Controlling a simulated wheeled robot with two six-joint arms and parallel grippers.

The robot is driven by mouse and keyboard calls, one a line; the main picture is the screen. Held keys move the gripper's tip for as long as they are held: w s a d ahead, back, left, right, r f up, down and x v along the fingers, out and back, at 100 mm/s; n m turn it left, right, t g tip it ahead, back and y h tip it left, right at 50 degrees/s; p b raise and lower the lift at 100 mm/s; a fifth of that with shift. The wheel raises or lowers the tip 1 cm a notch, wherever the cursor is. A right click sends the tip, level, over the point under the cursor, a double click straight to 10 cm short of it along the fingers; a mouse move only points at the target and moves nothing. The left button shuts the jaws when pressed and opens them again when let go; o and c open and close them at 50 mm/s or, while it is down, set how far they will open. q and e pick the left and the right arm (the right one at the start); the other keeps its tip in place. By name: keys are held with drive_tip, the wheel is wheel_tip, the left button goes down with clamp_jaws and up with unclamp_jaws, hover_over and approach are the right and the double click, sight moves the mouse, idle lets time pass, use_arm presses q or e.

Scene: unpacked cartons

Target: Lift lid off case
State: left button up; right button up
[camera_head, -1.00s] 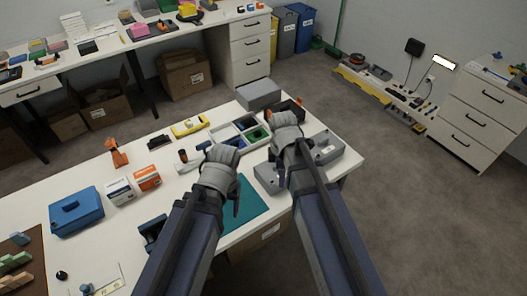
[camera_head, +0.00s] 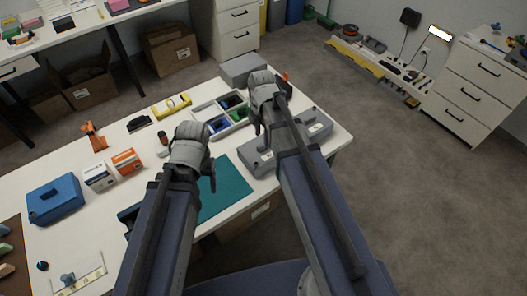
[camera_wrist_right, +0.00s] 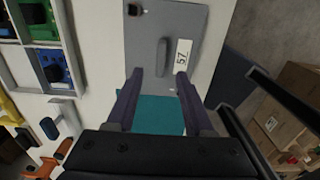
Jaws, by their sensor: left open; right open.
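A flat grey case (camera_head: 315,128) lies near the right end of the white table, partly hidden behind my right arm. In the right wrist view its grey lid (camera_wrist_right: 196,22) has a raised bar handle (camera_wrist_right: 162,56) and a white label (camera_wrist_right: 183,52) reading 57. My right gripper (camera_wrist_right: 158,76) is open above the lid. Its fingertips point toward the handle, one on each side of its near end; contact cannot be told. My left gripper (camera_head: 212,178) is open and empty over the teal mat (camera_head: 232,188), left of the case.
A divided tray (camera_head: 207,110) with coloured parts and a grey box (camera_head: 243,68) stand behind the case. A blue case (camera_head: 55,198) and small boxes (camera_head: 127,161) are at the left. The table's right edge is close to the grey case.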

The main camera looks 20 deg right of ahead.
sight(264, 147)
use_arm(q)
drive_tip(key=shift+f+b, duration=2.6)
use_arm(e)
drive_tip(key=shift+w+d+f, duration=0.1)
drive_tip(key=shift+d+f, duration=0.05)
drive_tip(key=shift+f, duration=1.2)
drive_tip(key=shift+d+f, duration=0.15)
drive_tip(key=shift+f, duration=1.15)
use_arm(q)
drive_tip(key=shift+r, duration=0.1)
use_arm(e)
drive_tip(key=shift+r, duration=0.1)
clamp_jaws()
